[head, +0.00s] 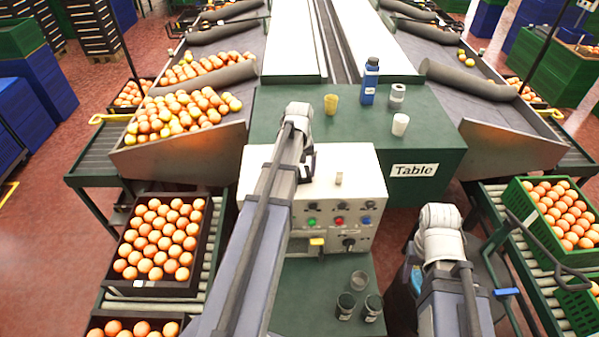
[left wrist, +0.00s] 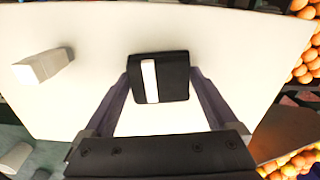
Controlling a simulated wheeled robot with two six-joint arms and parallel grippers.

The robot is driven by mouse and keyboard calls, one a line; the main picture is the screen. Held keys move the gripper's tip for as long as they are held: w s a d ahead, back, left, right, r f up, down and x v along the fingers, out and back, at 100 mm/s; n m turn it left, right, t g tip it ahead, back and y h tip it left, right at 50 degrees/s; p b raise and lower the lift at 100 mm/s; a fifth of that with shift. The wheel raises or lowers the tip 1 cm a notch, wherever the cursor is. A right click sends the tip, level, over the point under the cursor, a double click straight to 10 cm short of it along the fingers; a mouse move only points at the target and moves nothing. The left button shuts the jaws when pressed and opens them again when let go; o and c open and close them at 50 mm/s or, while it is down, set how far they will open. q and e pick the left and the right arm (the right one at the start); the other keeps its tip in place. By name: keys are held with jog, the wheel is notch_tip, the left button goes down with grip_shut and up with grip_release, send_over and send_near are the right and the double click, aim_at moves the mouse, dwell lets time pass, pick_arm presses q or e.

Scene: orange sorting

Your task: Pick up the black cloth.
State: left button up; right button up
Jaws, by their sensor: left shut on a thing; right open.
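The black cloth (left wrist: 176,75) shows in the left wrist view as a small dark folded block with a white stripe. It is over the white top of the control box (left wrist: 240,50), between the fingers of my left gripper (left wrist: 160,80). The left gripper is shut on it. I cannot tell whether the cloth touches the box top. In the head view my left arm largely hides the cloth and gripper, which are above the left part of the control box (head: 355,165). My right arm is at the lower right; its gripper fingers are hidden.
A small pale block (left wrist: 43,67) stands on the box top. Behind it, the green table (head: 290,105) holds a yellow cup (head: 331,105), a blue bottle (head: 370,82), a grey tin (head: 397,95) and a white cup (head: 400,124). Dark jars (head: 346,306) stand in front. Orange crates flank both sides.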

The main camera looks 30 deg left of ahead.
aim_at(299, 171)
pick_arm(q)
notch_tip(299, 171, up, 9)
jog(key=p, duration=0.9)
jog(key=shift+r, duration=0.2)
pick_arm(e)
notch_tip(299, 171, up, 9)
jog(key=shift+r, duration=0.2)
pick_arm(q)
jog(key=shift+f, duration=0.1)
